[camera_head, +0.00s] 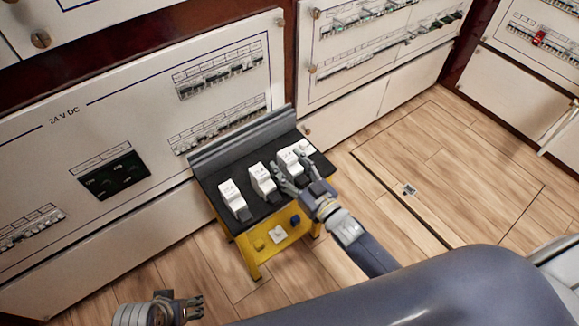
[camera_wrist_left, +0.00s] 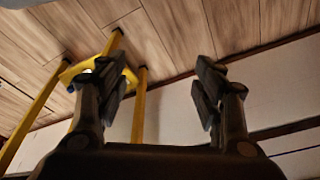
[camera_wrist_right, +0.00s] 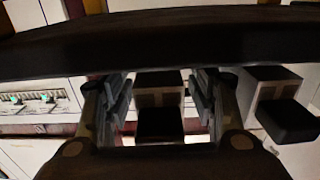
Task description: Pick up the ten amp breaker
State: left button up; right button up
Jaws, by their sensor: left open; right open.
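White breakers with dark ends stand in a row on the black top (camera_head: 212,182) of a yellow stool in the head view: one at the left (camera_head: 231,195), a second (camera_head: 261,178), a third (camera_head: 288,161) and a partly hidden one at the right (camera_head: 304,146). Their ratings are too small to read. My right gripper (camera_head: 287,172) is open, its fingers at the third breaker. In the right wrist view a breaker (camera_wrist_right: 158,97) shows between the open fingers; no grip on it is visible. Another breaker (camera_wrist_right: 275,90) shows to the right. My left gripper (camera_head: 198,306) is open and empty, low at the front.
A dark grey raised ledge (camera_head: 240,138) runs along the back of the stool top. Cream electrical panels (camera_head: 60,170) with breaker rows stand close behind. Wooden floor (camera_head: 430,160) is clear at the right.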

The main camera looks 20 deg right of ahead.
aim_at(292, 162)
grip_shut()
jog(key=shift+r, duration=0.2)
jog(key=shift+r, duration=0.2)
notch_tip(292, 162, up, 3)
jog(key=shift+f+p, duration=0.1)
jog(key=shift+p, duration=0.65)
pick_arm(q)
notch_tip(292, 162, down, 6)
jog(key=shift+s+f, duration=0.2)
jog(key=shift+s, duration=0.15)
pick_arm(e)
jog(key=w+d+r, duration=0.1)
jog(key=d, duration=1.5)
jog(key=shift+r, duration=0.3)
